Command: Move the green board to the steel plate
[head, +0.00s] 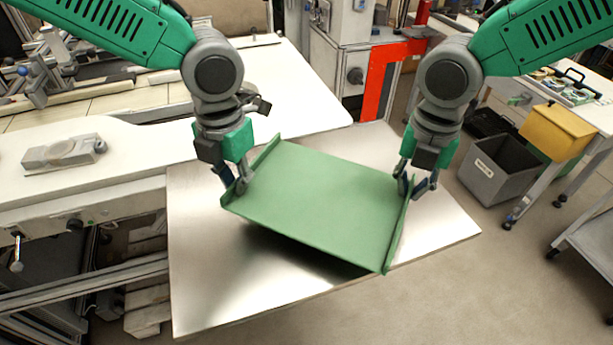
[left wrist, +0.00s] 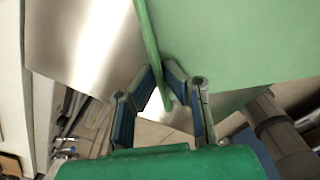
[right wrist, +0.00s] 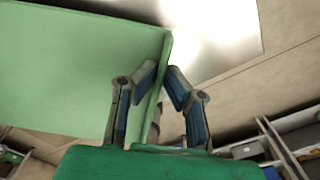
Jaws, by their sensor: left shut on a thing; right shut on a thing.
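The green board (head: 318,203) has a raised lip along its left and right sides. It hangs tilted above the steel plate (head: 215,290), with a dark shadow under its front edge. My left gripper (head: 236,190) is shut on the board's left lip; the lip (left wrist: 152,50) passes between its fingers in the left wrist view. My right gripper (head: 410,192) is shut on the right lip, which also shows between the fingers (right wrist: 164,85) in the right wrist view. The board hides the middle of the plate.
A white table (head: 130,150) adjoins the plate at the left and back, with a grey fixture (head: 64,154) on it. A red frame (head: 378,85) stands behind. A grey bin (head: 499,168) and a yellow box (head: 557,131) are at the right. The plate's front left is bare.

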